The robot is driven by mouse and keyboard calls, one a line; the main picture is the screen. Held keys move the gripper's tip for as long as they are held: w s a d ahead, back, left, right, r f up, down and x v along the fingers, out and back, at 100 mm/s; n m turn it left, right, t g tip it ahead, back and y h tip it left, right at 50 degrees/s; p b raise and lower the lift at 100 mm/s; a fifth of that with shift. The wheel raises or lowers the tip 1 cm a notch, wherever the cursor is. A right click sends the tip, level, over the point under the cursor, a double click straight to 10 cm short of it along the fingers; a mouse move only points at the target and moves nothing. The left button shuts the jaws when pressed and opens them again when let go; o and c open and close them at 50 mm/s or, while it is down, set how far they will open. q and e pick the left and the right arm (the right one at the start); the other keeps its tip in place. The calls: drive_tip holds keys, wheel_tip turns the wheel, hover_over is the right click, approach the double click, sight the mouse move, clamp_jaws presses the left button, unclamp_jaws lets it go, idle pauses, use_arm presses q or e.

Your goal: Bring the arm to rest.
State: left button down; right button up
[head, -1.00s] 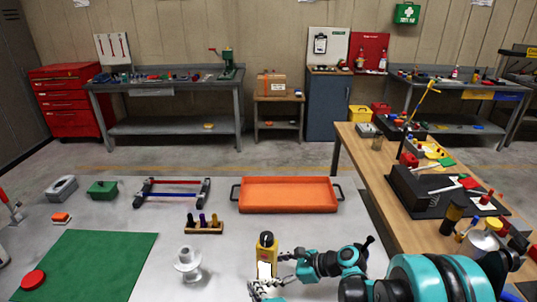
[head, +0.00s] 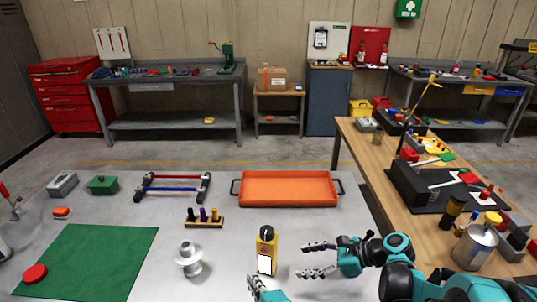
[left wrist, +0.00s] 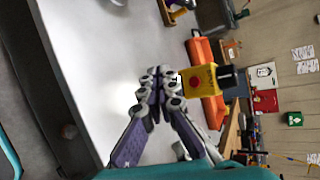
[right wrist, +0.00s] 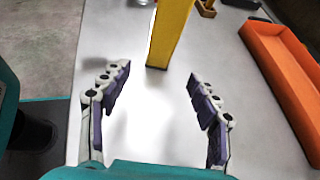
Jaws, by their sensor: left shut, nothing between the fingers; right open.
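My right gripper (head: 319,259) is open and empty, just right of a yellow device (head: 267,252) with a black top and white label. The device stands upright on the pale table (head: 130,212). In the right wrist view the right fingers (right wrist: 160,95) are spread, with the yellow device (right wrist: 170,35) beyond them, apart. My left gripper (head: 254,284) shows only in part at the bottom edge of the head view. In the left wrist view its fingers (left wrist: 160,82) are shut together with nothing between them. The yellow device (left wrist: 199,81) with a red button appears beyond them.
An orange tray (head: 288,204) lies behind the device. A grey spool-like part (head: 188,262), a wooden peg holder (head: 204,221) and a green mat (head: 85,260) lie to the left. A wooden bench (head: 380,172) with tools and cans borders the right side.

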use_arm(q)
drive_tip(key=a+f+n+g, duration=0.1)
drive_tip(key=a+n, duration=0.1)
drive_tip(key=a, duration=0.1)
drive_tip(key=s+a+f+n+g+h, duration=0.1)
drive_tip(key=a+n, duration=0.1)
drive_tip(key=a, duration=0.1)
drive_tip(key=s+a+f+n+g, duration=0.1)
drive_tip(key=a+n+g, duration=0.1)
drive_tip(key=a+n, duration=0.1)
drive_tip(key=shift+s+a+h, duration=0.2)
drive_tip(key=shift+a+h, duration=0.2)
drive_tip(key=shift+a, duration=0.15)
drive_tip(key=s+a+r+n+h, duration=0.1)
drive_tip(key=s+a+n+h, duration=0.2)
drive_tip(key=n, duration=0.6)
drive_tip(key=shift+s+a+r+n, duration=0.3)
drive_tip(key=shift+s+a+n, duration=0.1)
drive_tip(key=shift+s+a, duration=0.2)
use_arm(e)
drive_tip(key=s+d+r+n+t+h, duration=0.1)
drive_tip(key=s+d+n+h, duration=0.2)
drive_tip(key=n, duration=0.7)
drive_tip(key=s+d+n+t+h, duration=0.2)
drive_tip(key=s+d+n+h, duration=0.1)
drive_tip(key=s+n+h, duration=0.5)
drive_tip(key=s+n, duration=0.3)
drive_tip(key=s, duration=0.1)
drive_tip(key=shift+d+r+t+h, duration=0.3)
drive_tip(key=shift+d+r, duration=0.1)
